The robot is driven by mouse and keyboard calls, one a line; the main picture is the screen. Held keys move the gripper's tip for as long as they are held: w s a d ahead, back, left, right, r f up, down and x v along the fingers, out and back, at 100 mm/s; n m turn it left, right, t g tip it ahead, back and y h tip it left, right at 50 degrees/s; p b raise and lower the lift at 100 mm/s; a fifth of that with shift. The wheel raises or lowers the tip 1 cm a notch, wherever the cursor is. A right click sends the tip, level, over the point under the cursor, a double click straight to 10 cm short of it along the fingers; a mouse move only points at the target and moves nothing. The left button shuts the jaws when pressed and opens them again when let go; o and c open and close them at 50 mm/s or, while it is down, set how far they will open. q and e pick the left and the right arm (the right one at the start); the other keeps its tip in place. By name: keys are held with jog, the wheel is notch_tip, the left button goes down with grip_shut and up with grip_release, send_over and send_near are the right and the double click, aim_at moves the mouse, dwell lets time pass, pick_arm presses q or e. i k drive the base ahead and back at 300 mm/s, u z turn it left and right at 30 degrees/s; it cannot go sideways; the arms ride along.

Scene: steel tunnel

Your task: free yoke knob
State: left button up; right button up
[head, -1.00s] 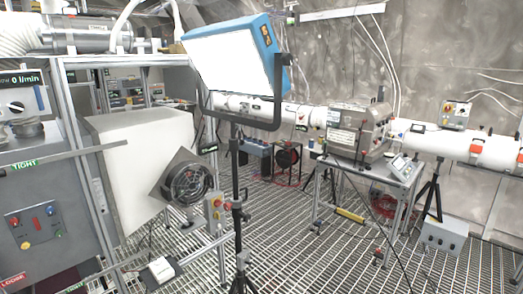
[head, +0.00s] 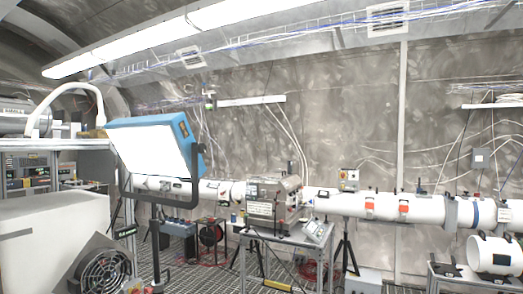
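The blue-framed lamp panel (head: 152,148) with its white glowing face hangs tilted in a dark U-shaped yoke (head: 168,199) left of centre. The yoke's right arm rises to the panel's right edge, where a small dark piece (head: 200,148) shows at the pivot. It is too small to tell whether this is the knob. The stand pole (head: 156,250) runs down from the yoke and out of the picture. Neither of my grippers is in view.
A white box (head: 50,240) and a round fan (head: 103,272) stand at the lower left, close to the stand. A table (head: 285,238) with a metal unit (head: 272,198) is behind to the right. A white beam pipe (head: 345,203) crosses the back. Some grated floor shows between.

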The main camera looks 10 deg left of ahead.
aim_at(201, 148)
jog(key=z, duration=0.8)
jog(key=i, duration=0.8)
jog(key=u, duration=0.45)
